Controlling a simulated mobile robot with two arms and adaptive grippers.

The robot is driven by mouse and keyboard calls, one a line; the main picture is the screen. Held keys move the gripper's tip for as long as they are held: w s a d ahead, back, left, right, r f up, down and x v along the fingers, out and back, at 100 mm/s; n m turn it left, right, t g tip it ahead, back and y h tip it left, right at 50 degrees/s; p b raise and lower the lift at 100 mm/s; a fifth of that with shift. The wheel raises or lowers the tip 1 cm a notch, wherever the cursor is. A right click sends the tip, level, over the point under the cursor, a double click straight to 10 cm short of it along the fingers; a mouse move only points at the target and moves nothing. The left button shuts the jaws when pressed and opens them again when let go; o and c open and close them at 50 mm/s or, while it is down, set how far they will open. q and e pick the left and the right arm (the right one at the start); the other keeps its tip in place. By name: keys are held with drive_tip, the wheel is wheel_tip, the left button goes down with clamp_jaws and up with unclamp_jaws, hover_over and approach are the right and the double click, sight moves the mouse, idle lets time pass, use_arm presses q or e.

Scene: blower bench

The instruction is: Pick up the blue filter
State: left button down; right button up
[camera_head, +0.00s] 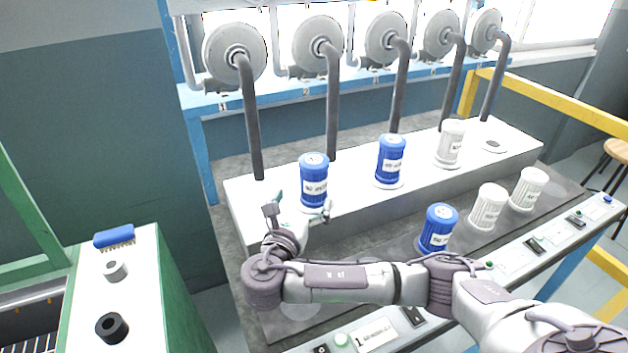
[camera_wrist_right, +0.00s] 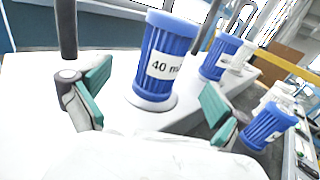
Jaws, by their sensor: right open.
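A blue filter (camera_head: 314,170) with a white label stands upright at the left end of the white ledge. It also shows in the right wrist view (camera_wrist_right: 170,42), where its label reads "40 m" and the rest is cut off. My right gripper (camera_head: 302,204) is open, its teal-padded fingers spread at the near side of this filter. In the wrist view the filter stands just beyond the fingertips (camera_wrist_right: 156,100), between their lines, apparently untouched. A second blue filter (camera_head: 390,160) stands further right on the ledge. A third (camera_head: 438,228) stands on the front bench. My left gripper is out of view.
White filters stand on the ledge (camera_head: 450,145) and the front bench (camera_head: 488,207). Grey pipes (camera_head: 253,125) rise behind the ledge to several round blowers (camera_head: 235,50). A green-sided cabinet at left holds a blue brush (camera_head: 114,236) and a black ring (camera_head: 112,328).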

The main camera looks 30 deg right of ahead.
sight(314, 182)
drive_tip(key=x, duration=0.5)
drive_tip(key=f+x, duration=0.1)
drive_tip(key=x, duration=0.1)
drive_tip(key=shift+w+d, duration=0.15)
drive_tip(key=shift+d, duration=0.15)
drive_tip(key=shift+r, duration=0.1)
drive_tip(key=shift+c, duration=0.4)
drive_tip(key=c, duration=1.3)
